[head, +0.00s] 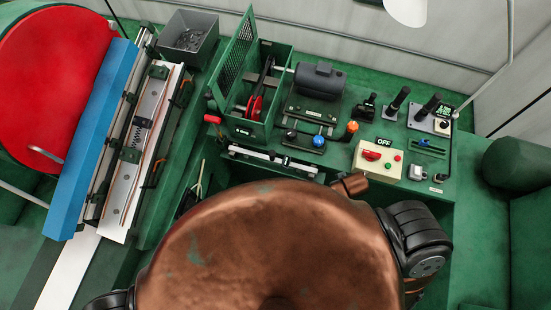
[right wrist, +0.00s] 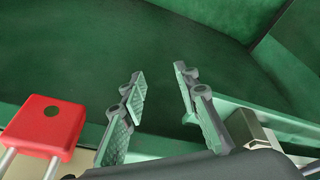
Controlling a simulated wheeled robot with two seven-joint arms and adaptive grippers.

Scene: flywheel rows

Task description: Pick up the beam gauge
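I cannot tell for sure which item is the beam gauge. A slim black and white bar (head: 270,159) lies along the front edge of the green bench (head: 335,178) in the head view and may be it. My right gripper (right wrist: 160,79) is open and empty in the right wrist view, with a dark green surface beyond its fingers. A red block (right wrist: 45,127) on two metal rods is to the left of the fingers, apart from them. My left gripper is not in view. My copper-coloured body hides the near part of the head view.
On the bench are a green mesh-sided box (head: 252,85), a dark motor (head: 320,80), a cream switch box (head: 378,160) and several black levers. A grey bin (head: 189,37) stands behind. A long rail machine (head: 135,140) with a blue beam (head: 92,140) fills the left.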

